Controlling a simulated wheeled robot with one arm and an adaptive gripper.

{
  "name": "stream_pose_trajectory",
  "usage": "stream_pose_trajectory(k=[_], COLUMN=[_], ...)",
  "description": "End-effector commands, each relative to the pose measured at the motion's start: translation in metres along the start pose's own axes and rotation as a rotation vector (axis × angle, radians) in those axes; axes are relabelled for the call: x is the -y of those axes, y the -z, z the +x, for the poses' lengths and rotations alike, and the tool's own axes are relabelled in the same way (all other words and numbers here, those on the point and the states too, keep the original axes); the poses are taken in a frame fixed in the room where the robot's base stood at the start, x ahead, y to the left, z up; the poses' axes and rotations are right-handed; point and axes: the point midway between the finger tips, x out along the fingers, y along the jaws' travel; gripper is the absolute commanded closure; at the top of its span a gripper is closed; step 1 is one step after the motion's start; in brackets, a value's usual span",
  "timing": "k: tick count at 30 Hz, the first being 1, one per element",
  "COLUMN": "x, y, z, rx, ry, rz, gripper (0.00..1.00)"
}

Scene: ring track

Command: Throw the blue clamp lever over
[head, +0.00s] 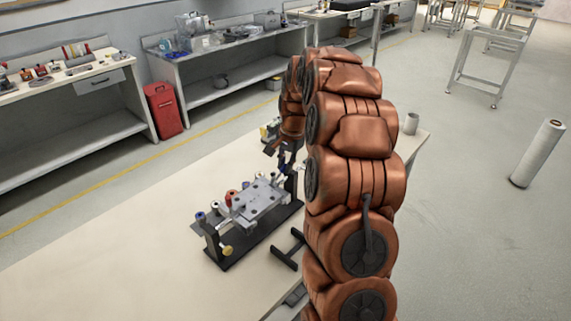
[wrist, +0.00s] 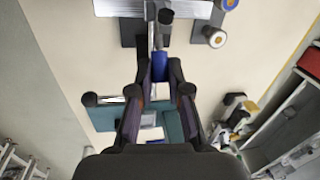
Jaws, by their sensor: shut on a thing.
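The blue clamp lever (wrist: 159,66) is between my gripper's fingertips (wrist: 159,78) in the wrist view, and the fingers are shut on it. Its dark stem runs up to a black knob beside the grey plate. In the head view my gripper (head: 284,152) is at the far end of the clamping fixture (head: 232,252), which has a black base and a grey plate (head: 258,203). A small bit of blue shows below the gripper there. My arm hides part of that end, so the lever's exact angle is unclear in that view.
The fixture stands on a pale table (head: 130,235) with clear room to its left. Red, blue and yellow knobs stick up around the plate. A teal object (wrist: 105,117) lies below the gripper in the wrist view. Benches line the wall; a red canister (head: 163,110) stands between them.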

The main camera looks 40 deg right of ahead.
Motion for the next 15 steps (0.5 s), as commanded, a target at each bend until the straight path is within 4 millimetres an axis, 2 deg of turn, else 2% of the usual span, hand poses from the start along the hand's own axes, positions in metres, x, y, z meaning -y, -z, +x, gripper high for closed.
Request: stream_pose_trajectory(k=[8,15], x=[-0.0004,0.0006], y=[-0.0007,-0.0041], z=[0.0004,-0.0014], rx=[-0.015,-0.105], ry=[-0.002,-0.009], rz=[-0.003,-0.019], gripper=[1.00,1.00])
